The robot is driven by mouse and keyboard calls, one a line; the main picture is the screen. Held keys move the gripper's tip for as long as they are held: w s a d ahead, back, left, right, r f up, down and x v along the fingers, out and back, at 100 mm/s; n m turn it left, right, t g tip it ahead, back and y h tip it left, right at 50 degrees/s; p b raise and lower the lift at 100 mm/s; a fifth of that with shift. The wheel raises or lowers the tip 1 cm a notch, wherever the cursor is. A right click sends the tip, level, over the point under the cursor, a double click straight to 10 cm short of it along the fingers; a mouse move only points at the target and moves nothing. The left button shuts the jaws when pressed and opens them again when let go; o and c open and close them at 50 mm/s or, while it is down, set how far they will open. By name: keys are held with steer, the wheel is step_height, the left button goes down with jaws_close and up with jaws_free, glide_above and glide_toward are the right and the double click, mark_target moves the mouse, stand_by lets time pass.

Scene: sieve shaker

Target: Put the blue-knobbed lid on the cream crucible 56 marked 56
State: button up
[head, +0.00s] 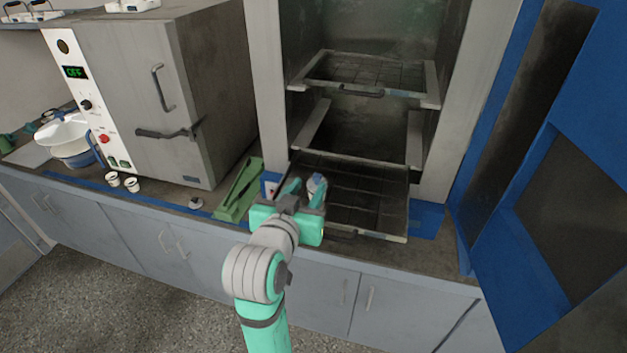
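Two small cream crucibles (113,178) stand side by side on the counter in front of the grey oven, left of my gripper; their marks are too small to read. A small pale lid-like piece (196,203) lies on the counter right of them; its knob colour is unclear. My gripper (304,185) is over the left front part of the pulled-out wire rack, far to the right of the crucibles. Its teal fingers stand apart with a gap between them. A small grey-blue shape (316,182) shows at the right fingertip; I cannot tell what it is.
The oven (140,95) stands behind the crucibles. The lower rack (375,200) juts out over the counter. A white bowl (65,135) is at far left. A blue frame (575,180) stands at right.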

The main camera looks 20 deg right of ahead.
steer(key=v, duration=0.3)
steer(key=shift+s+a, duration=0.1)
steer(key=shift+s, duration=0.15)
stand_by(0.4)
